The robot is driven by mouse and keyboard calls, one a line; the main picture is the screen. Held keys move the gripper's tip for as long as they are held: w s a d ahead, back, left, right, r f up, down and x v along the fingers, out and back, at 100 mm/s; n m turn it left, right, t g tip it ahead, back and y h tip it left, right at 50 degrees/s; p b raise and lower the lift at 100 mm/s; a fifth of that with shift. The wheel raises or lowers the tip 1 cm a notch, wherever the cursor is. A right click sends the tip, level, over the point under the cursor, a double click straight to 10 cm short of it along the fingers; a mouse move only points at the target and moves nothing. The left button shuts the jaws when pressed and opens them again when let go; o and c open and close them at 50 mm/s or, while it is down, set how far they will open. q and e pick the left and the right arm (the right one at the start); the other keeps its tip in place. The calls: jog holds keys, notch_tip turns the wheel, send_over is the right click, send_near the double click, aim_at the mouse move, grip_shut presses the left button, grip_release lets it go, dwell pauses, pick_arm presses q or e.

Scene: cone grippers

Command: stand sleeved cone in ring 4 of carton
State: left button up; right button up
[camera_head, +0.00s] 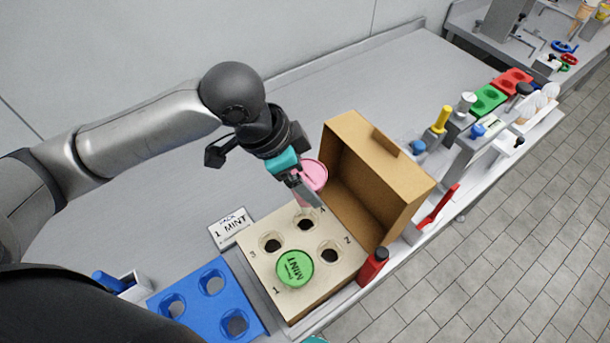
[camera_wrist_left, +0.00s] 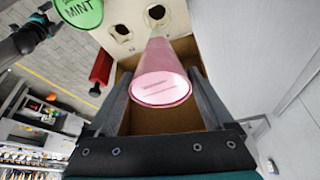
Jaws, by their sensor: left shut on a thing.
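The pink sleeved cone (camera_head: 314,174) is between the fingers of my left gripper (camera_head: 303,190). In the left wrist view the cone (camera_wrist_left: 163,78) has its wide pale end toward the camera and its narrow end toward the carton insert. My left gripper (camera_wrist_left: 165,110) is shut on it. The open cardboard carton (camera_head: 375,175) has a beige insert (camera_head: 312,285) with numbered rings. Ring 4 (camera_head: 305,222) looks empty, just below the gripper's fingertips. Rings 2 (camera_head: 328,252) and 3 (camera_head: 271,244) look empty. A green MINT cone (camera_head: 295,268) stands in ring 1. The cone's tip is hidden in the head view.
The carton's raised lid stands close right of my left gripper. A "1 MINT" card (camera_head: 231,227) and a blue holder (camera_head: 208,303) with empty holes lie left of the carton. A dark gripper-like part shows in the wrist view's upper-left corner.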

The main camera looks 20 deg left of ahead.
aim_at(305, 209)
pick_arm(q)
jog(key=shift+f+b, duration=1.8)
jog(key=shift+f, duration=1.6)
jog(key=shift+f+b, duration=0.6)
jog(key=shift+f, duration=1.5)
jog(key=o, duration=1.2)
jog(key=shift+c, duration=0.2)
jog(key=p+v, duration=0.2)
jog(key=v, duration=1.3)
jog(key=shift+r+p, duration=0.2)
jog(key=shift+p, duration=0.1)
